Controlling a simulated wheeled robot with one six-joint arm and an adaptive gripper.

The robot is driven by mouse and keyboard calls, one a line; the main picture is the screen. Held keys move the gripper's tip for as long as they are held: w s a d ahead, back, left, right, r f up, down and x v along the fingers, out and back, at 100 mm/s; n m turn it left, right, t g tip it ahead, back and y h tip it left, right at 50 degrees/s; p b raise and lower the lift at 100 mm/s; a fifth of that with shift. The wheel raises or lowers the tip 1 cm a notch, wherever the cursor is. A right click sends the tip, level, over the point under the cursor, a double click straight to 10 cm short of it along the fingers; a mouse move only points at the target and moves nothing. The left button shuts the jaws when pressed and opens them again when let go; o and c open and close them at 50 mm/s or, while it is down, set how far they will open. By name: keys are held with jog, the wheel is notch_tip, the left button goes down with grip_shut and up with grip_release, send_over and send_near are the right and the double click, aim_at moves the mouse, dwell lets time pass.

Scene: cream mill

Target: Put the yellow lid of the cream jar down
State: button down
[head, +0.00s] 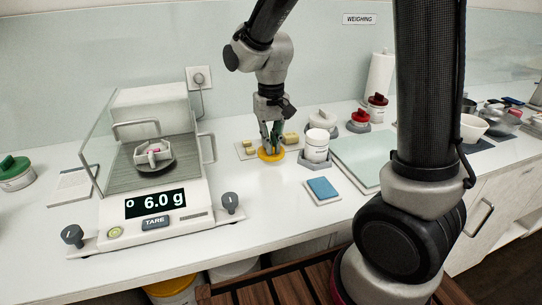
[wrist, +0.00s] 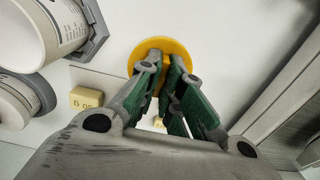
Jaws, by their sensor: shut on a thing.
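The yellow lid (head: 270,157) is a round disc under my gripper (head: 270,146), low over the white counter beside the scale. In the wrist view my gripper (wrist: 170,72) has its green-padded fingers closed on the middle of the lid (wrist: 183,52). I cannot tell whether the lid touches the counter. A white jar (head: 315,150) stands upright in a grey holder just right of the lid. It also shows at the top left of the wrist view (wrist: 68,25). I cannot tell whether its mouth is open.
Small yellow blocks (head: 291,138) lie close behind the lid. A glass-sided scale (head: 155,206) reading 6.0 g stands to the left. A blue pad (head: 322,188) lies in front of the jar, and a pale green mat (head: 365,155) to its right. The counter in front of the lid is clear.

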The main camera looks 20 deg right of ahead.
aim_at(271, 166)
jog(key=shift+f, duration=2)
jog(key=shift+f, duration=0.1)
jog(key=c, duration=1.6)
grip_release()
